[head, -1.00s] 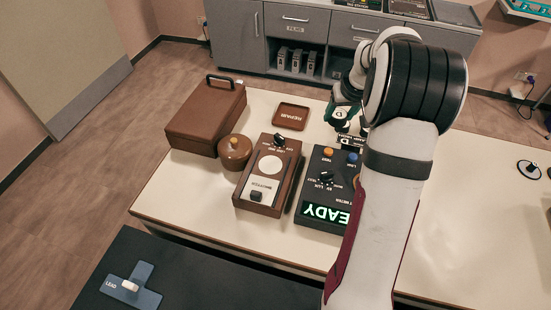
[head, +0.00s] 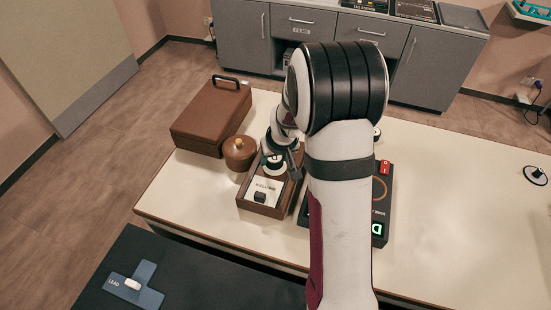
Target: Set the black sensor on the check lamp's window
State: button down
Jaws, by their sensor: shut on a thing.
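The check lamp (head: 262,210) is a brown box with a pale round window (head: 273,173) on its top, left of my arm in the head view. My gripper (head: 278,155) is over the window, shut on the small black sensor (head: 274,160). The sensor shows as a dark spot against the window, and my gripper and wrist partly cover both. I cannot tell whether the sensor touches the window or hangs just above it.
A black meter box (head: 383,208) is partly hidden behind my arm. A round brown pot (head: 239,153) and a brown case (head: 210,118) stand left of the lamp. A black puck (head: 536,175) lies far right. The table's right side is mostly clear.

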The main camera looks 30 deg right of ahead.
jog(key=shift+f, duration=0.4)
jog(key=shift+c, duration=0.8)
grip_release()
jog(key=shift+f, duration=0.15)
jog(key=shift+r, duration=0.25)
jog(key=a+v, duration=0.1)
jog(key=v, duration=1.1)
jog(key=s+a+r+m+g+y, duration=0.1)
jog(key=s+a+g, duration=0.1)
jog(key=s+a, duration=0.5)
jog(key=s+a+r+m+g+y, duration=0.1)
jog(key=s+a, duration=0.7)
jog(key=s, duration=1)
jog(key=shift+s+r+m+g+y, duration=0.15)
jog(key=shift+r+m+g+y, duration=0.2)
jog(key=shift+m+g, duration=0.45)
